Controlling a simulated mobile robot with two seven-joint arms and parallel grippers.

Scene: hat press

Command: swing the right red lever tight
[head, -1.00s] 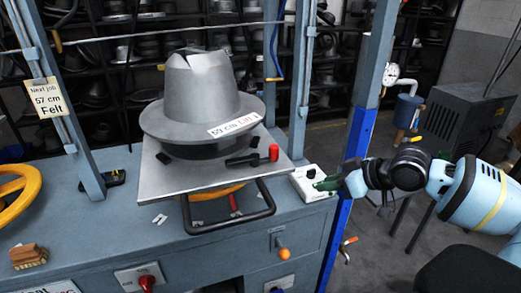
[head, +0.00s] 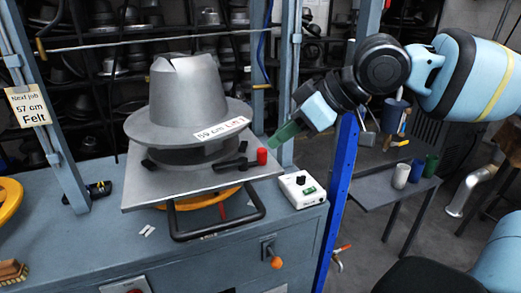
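The right red lever (head: 262,156) is a black arm with a red knob at its right end. It lies at the right side of the square metal plate (head: 150,190), below the grey hat block (head: 190,100) labelled 59 cm. My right gripper (head: 283,135), with green fingertips, is just above and right of the red knob, pointing down and left. A small gap seems to show between fingertips and knob. Its fingers overlap from this angle, so I cannot tell whether they are open. My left gripper is not in view.
A white control box (head: 302,189) sits on the bench right of the plate. A blue upright post (head: 342,190) stands close to my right arm. A black handle loop (head: 215,225) juts out in front of the plate. A yellow handwheel (head: 9,200) is at far left.

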